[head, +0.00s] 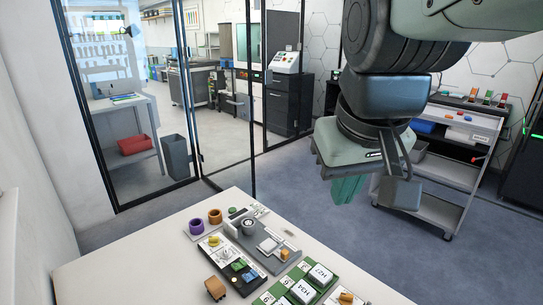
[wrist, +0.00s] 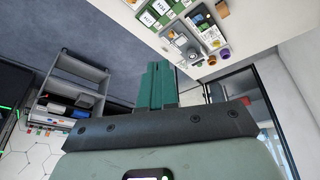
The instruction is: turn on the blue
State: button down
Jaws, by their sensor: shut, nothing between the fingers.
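A small black panel (head: 233,279) lies on the white table in the head view, with green and blue pieces on it. The blue piece (head: 249,277) is tiny there, and I cannot tell its switch state. The panel also shows small and upside down near the top of the wrist view (wrist: 203,22). My gripper (head: 346,190) hangs above the floor beyond the table's far edge, up and to the right of the panel, touching nothing. Its green fingers (wrist: 157,83) are together and empty in the wrist view.
The white table (head: 130,262) also holds a grey machine plate (head: 262,246), a green board with white labelled blocks (head: 306,285), purple (head: 196,226) and orange (head: 215,216) rings, and a brown block (head: 215,288). A shelf cart (head: 450,180) stands behind my arm. The table's left part is bare.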

jog(key=w+a+f+n+g, duration=0.1)
jog(key=w+a+f+n, duration=0.2)
jog(key=w, duration=0.5)
jog(key=n+g+y, duration=0.1)
jog(key=n+g, duration=0.3)
jog(key=g, duration=0.1)
send_over(245, 278)
jog(key=w+d, duration=0.2)
notch_tip(245, 278, down, 23)
jog(key=shift+f, duration=0.2)
jog(key=shift+w+d, duration=0.1)
jog(key=f, duration=0.4)
jog(key=s+a+f, duration=0.1)
jog(key=f, duration=0.8)
jog(key=shift+s+a+f, duration=0.35)
jog(key=shift+f, duration=0.05)
